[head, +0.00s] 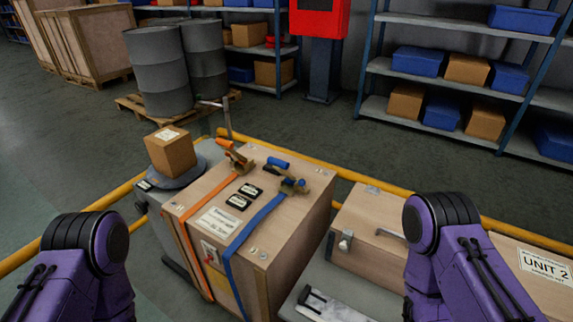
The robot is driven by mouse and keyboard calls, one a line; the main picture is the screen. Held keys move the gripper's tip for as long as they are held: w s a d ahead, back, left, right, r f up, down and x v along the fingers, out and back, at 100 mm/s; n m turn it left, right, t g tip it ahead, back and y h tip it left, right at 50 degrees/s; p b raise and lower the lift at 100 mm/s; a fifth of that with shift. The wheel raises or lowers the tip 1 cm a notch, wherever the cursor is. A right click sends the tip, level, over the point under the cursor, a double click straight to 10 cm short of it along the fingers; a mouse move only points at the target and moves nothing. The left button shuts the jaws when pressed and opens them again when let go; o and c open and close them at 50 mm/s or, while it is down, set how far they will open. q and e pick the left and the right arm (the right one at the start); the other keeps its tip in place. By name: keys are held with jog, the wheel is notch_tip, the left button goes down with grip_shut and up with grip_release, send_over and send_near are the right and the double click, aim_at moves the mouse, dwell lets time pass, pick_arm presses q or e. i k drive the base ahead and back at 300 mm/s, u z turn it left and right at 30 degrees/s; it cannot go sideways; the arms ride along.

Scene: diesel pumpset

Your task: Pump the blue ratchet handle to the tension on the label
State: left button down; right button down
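The blue ratchet handle (278,163) sits on top of a wooden crate (305,165), at its right part. Its ratchet body (293,185) joins a blue strap (258,222) that runs over the top edge and down the front. My purple arms show at the lower left and lower right; neither gripper is in view.
A small cardboard box (171,151) stands on a grey round top left of the crate. A wooden case (372,232) and a "UNIT 2" box (545,265) are at right. A yellow rail (350,176) runs behind. Drums (160,72) and shelves (450,75) stand farther back.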

aim_at(282, 167)
jog(key=u, duration=0.05)
jog(key=k, duration=0.15)
jog(key=u, duration=1.65)
jog(key=i, duration=1.3)
jog(key=z, duration=1.95)
